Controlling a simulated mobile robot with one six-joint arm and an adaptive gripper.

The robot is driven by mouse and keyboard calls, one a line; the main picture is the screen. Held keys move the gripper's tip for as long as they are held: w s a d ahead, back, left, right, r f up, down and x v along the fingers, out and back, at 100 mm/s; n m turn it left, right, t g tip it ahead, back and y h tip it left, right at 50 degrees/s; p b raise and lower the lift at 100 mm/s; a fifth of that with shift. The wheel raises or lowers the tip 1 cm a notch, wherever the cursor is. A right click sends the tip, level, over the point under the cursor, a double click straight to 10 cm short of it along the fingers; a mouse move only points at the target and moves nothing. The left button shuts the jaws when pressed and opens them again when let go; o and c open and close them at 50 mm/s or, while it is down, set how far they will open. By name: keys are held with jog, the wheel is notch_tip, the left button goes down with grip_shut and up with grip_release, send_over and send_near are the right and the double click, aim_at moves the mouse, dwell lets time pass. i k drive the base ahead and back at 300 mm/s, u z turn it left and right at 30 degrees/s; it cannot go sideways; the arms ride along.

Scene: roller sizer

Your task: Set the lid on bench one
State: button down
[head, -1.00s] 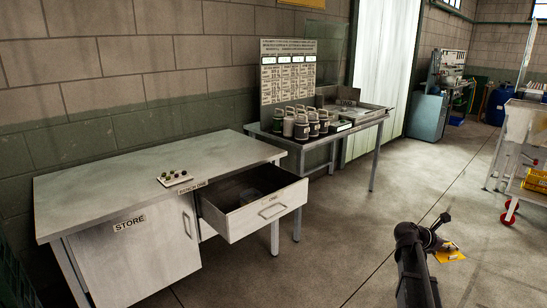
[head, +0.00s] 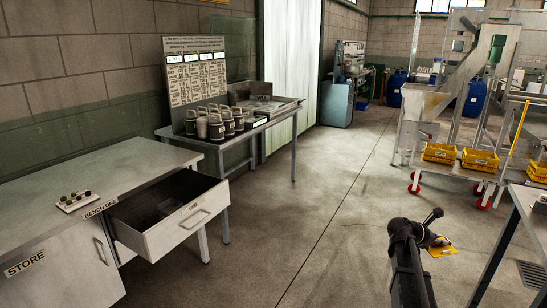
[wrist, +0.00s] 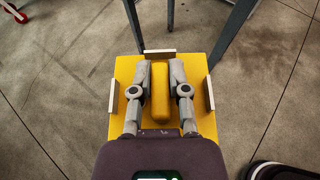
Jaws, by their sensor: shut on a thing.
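My gripper (wrist: 160,95) is shut on the yellow handle of the lid (wrist: 128,75), a flat yellow square with pale strips along its edges. In the head view the lid (head: 442,249) hangs above the floor at the lower right, at the end of my arm. Bench one (head: 110,165) stands at the left, with a pale top and a label reading BENCH ONE. The lid is well apart from it. The bench's drawer (head: 185,225) is pulled open, with a dark interior and a clear, indistinct object inside. A small plate with several dark knobs (head: 76,201) lies on the bench top.
A second table (head: 230,140) behind bench one holds several dark jars (head: 228,124), trays and an upright board. At the right stand a wheeled machine (head: 455,130) with yellow bins (head: 440,153) and a table edge (head: 530,215). The floor between is clear.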

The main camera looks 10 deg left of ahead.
aim_at(145, 172)
jog(key=z, duration=0.05)
jog(key=i, duration=2.75)
jog(key=u, duration=0.9)
